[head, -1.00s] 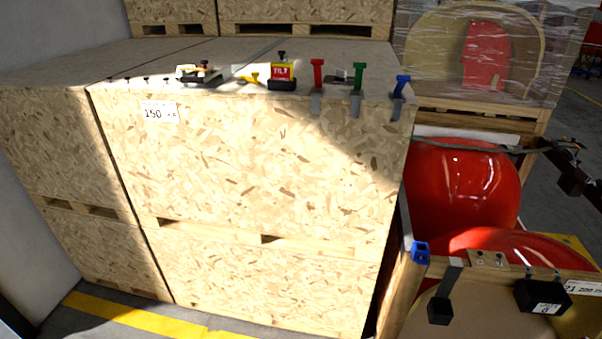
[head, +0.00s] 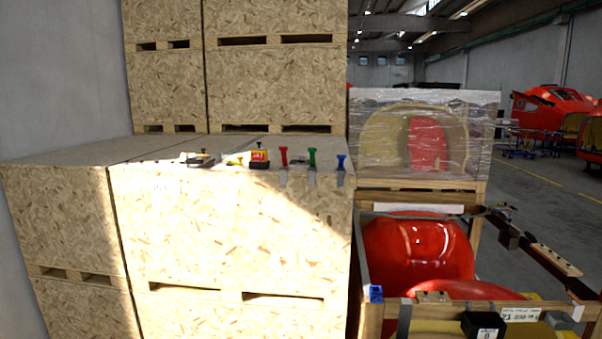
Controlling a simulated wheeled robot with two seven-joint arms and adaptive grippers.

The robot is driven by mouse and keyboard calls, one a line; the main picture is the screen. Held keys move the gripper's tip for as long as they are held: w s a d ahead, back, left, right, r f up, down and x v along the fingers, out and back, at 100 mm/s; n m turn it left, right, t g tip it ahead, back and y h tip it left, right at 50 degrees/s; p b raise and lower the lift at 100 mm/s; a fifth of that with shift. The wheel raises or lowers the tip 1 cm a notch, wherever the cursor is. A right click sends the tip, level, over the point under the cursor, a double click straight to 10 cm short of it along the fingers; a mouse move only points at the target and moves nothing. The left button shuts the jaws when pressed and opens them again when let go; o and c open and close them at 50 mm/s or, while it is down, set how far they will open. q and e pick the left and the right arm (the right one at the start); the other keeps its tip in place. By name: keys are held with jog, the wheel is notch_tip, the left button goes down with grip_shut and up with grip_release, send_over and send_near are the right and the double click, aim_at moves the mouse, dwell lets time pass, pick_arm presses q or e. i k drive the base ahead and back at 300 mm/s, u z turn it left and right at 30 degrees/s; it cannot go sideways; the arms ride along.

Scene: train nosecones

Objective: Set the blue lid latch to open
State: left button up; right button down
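The blue lid latch (head: 341,163) sits at the top front edge of the wooden crate (head: 235,225), near its right corner. Its blue handle stands up above a grey metal strap that hangs over the edge. A green latch (head: 312,160) and a red latch (head: 283,157) stand in a row to its left. The blue latch's exact angle is too small to read. Neither of my grippers is in the head view.
Red nosecones (head: 418,248) rest in an open wooden frame at the right. A plastic-wrapped crate (head: 425,135) stands behind. Stacked crates (head: 275,85) rise at the back.

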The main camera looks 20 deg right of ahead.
aim_at(341, 157)
jog(key=z, duration=0.6)
jog(key=i, duration=0.4)
jog(key=z, duration=0.85)
jog(key=i, duration=1.4)
jog(key=u, duration=0.45)
